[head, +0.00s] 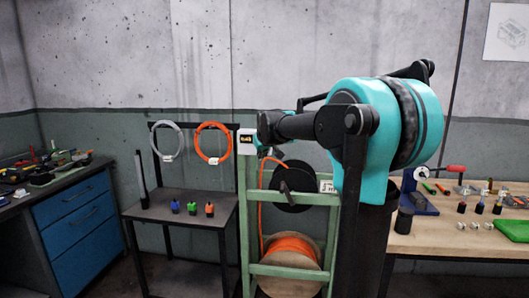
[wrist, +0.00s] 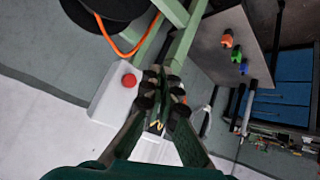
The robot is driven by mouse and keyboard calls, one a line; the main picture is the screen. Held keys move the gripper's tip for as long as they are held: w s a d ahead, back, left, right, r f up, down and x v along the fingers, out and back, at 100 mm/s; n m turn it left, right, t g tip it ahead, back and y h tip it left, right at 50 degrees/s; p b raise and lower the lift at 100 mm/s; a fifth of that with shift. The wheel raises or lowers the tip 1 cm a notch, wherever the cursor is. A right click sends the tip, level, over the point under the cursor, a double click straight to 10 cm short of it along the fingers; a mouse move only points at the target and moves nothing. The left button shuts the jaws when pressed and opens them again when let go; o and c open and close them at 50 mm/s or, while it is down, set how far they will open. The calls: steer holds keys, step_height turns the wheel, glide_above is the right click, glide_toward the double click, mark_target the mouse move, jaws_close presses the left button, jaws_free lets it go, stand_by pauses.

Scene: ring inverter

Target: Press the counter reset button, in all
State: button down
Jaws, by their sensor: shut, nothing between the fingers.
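The counter is a white box (head: 247,141) with a small dark display, mounted on the green frame's left post in the head view. In the wrist view the white box (wrist: 113,97) lies left of my fingers, and its round red button (wrist: 129,80) faces the camera. My gripper (wrist: 165,75) is shut and empty. Its fingertips appear just right of the red button in the picture, apart from it. Whether they touch the box or the post cannot be told. In the head view my arm's end is close to the counter's right side, and the button is not visible there.
The green frame (head: 245,200) holds a black reel (head: 291,187) and an orange cable spool (head: 290,277). An orange cable runs beside the post. A dark table (head: 160,205) with small coloured parts stands left, and a wooden bench (head: 440,243) stands right.

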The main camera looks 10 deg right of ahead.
steer(key=shift+w+d, duration=0.25)
steer(key=shift+w, duration=0.45)
steer(key=shift+w+d, duration=0.2)
steer(key=shift+w, duration=0.55)
steer(key=shift+w+d, duration=0.25)
steer(key=shift+w, duration=0.45)
steer(key=shift+w, duration=0.1)
steer(key=shift+w+d, duration=0.15)
steer(key=shift+w, duration=0.15)
steer(key=shift+w+d, duration=0.15)
steer(key=shift+w, duration=0.3)
stand_by(0.6)
steer(key=shift+s, duration=0.1)
steer(key=shift+s+a, duration=0.3)
steer(key=shift+s, duration=0.45)
steer(key=shift+s+a, duration=0.25)
steer(key=shift+s, duration=0.55)
steer(key=shift+s+a, duration=0.25)
steer(key=shift+s, duration=0.55)
steer(key=shift+s+a, duration=0.25)
steer(key=shift+s, duration=0.55)
